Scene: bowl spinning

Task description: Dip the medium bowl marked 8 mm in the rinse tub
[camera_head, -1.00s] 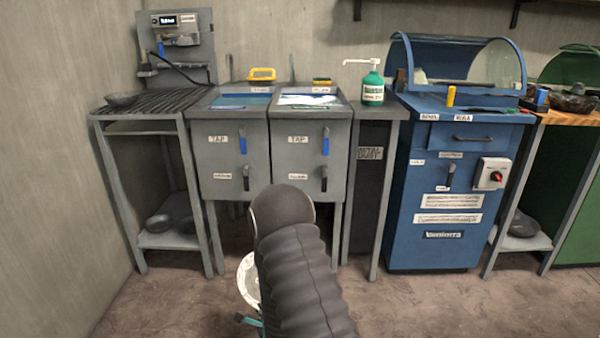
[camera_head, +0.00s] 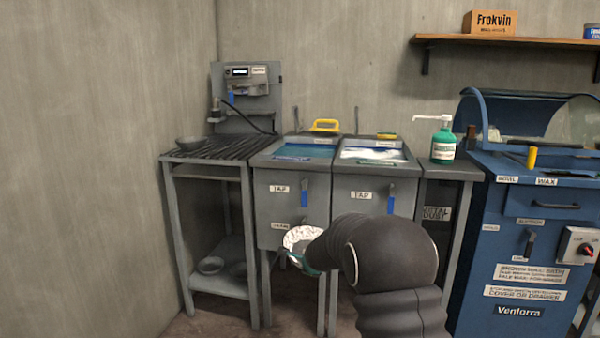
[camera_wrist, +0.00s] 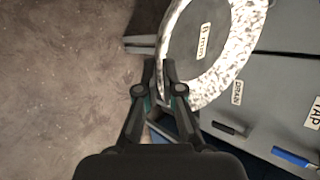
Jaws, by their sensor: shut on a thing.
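My gripper (camera_wrist: 160,85) is shut on the rim of a bowl (camera_wrist: 192,97). The bowl has a dark round middle with a small white label ending in "mm", whose digit is hard to read, and a speckled white rim. In the head view the bowl (camera_head: 297,236) is tilted in front of the tub stand, below the tub tops, and my gripper (camera_head: 300,262) is partly hidden by my arm. Two tubs stand side by side: the left tub (camera_head: 263,158) holds plain blue water and the right tub (camera_head: 413,165) has white foam on it. Their top labels are too small to read.
A slatted rack (camera_head: 205,152) with a dark bowl (camera_head: 191,143) stands left of the tubs. A yellow-handled tool (camera_head: 324,125) sits behind them. A green pump bottle (camera_head: 443,142) stands to the right, beside a blue machine (camera_head: 520,225). The fronts carry blue tap levers (camera_head: 304,194).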

